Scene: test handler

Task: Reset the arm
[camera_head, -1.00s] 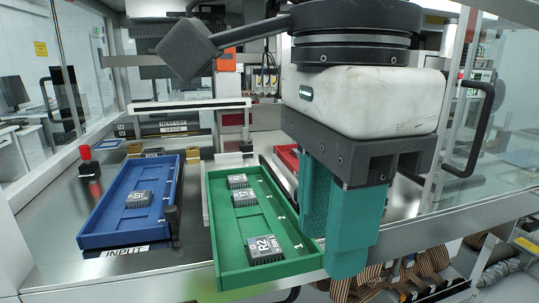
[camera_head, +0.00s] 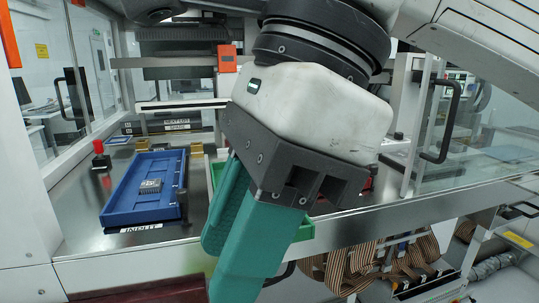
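My gripper (camera_head: 232,250) is large in the middle of the head view, with a white body and two teal fingers pointing down and to the left. The fingers overlap in this view, so I cannot see the gap between them or anything held. The gripper hangs in front of the green tray (camera_head: 301,231) and hides most of it, including whatever lies in it.
A metal deck (camera_head: 77,232) carries the trays, with an INPUT label at the blue tray's front. A red-topped knob (camera_head: 99,147) stands behind left. Glass panels with a black handle (camera_head: 440,122) are at right. Striped ribbon cables (camera_head: 375,262) hang below the deck's front edge.

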